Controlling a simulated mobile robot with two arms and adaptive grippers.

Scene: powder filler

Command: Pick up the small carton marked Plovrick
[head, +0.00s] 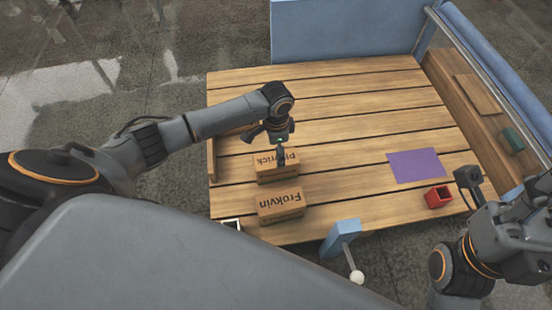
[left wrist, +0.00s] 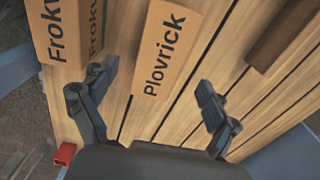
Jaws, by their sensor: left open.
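The small carton marked Plovrick (head: 268,172) lies on the slatted wooden table (head: 350,100). In the left wrist view the Plovrick carton (left wrist: 165,50) shows its lettering, ahead of and between the spread fingers. My left gripper (head: 280,158) is above the carton in the head view and hides part of its lettering. In the left wrist view the left gripper (left wrist: 152,105) is open with nothing between its fingers. My right gripper (head: 500,205) is at the right edge of the head view; its fingers are not clear.
A carton marked Frokvin (head: 280,205) lies close beside the Plovrick carton, near the left gripper's finger. A purple sheet (head: 415,166) and a red open box (head: 438,196) are to the right. A blue block with a white knob (head: 341,236) is at the front edge. The table's back is clear.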

